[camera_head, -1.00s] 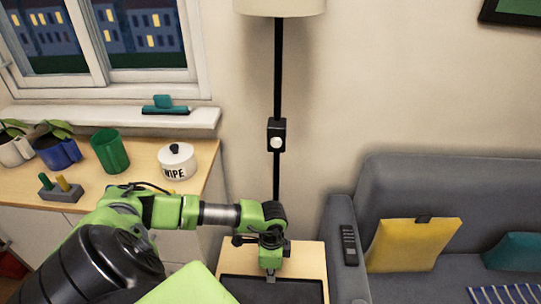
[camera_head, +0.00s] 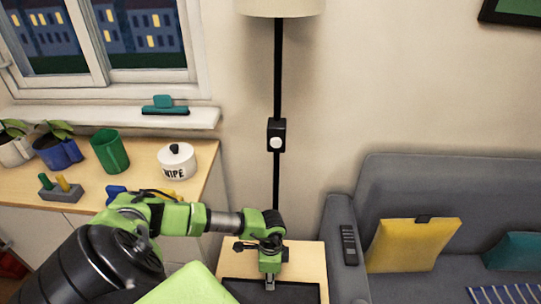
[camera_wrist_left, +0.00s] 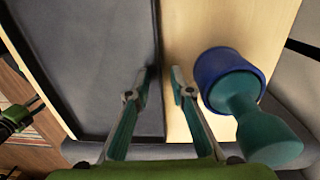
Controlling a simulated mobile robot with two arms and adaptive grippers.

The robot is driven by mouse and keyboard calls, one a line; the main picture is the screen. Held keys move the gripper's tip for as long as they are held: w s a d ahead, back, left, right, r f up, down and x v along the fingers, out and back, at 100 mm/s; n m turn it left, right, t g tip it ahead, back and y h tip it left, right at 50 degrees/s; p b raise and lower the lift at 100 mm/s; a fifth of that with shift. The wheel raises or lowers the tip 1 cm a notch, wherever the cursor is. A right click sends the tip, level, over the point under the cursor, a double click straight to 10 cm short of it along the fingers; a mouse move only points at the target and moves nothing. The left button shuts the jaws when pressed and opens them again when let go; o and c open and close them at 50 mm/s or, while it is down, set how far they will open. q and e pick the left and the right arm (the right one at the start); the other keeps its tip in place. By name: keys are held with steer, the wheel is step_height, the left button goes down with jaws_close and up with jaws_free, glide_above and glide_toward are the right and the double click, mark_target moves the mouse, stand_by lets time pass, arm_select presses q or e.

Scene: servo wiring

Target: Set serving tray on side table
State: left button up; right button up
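The dark serving tray (camera_head: 235,291) lies over the light wooden side table (camera_head: 308,262), cut off by the bottom edge of the head view. In the left wrist view the tray (camera_wrist_left: 85,60) fills the left side, with bare table top (camera_wrist_left: 200,30) beside it. My left gripper (camera_head: 269,282) is at the tray's back edge.
A blue and teal object (camera_wrist_left: 225,75) is beside the fingers over the table top. The grey sofa (camera_head: 340,220), with a remote (camera_head: 348,245) on its arm, is right of the table. A lamp pole (camera_head: 277,185) stands behind; a cabinet (camera_head: 205,175) with pots is left.

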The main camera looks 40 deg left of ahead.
arm_select(q)
step_height(320, 180, up, 12)
steer(key=shift+w+a, duration=0.25)
stand_by(0.5)
steer(key=shift+r, duration=0.1)
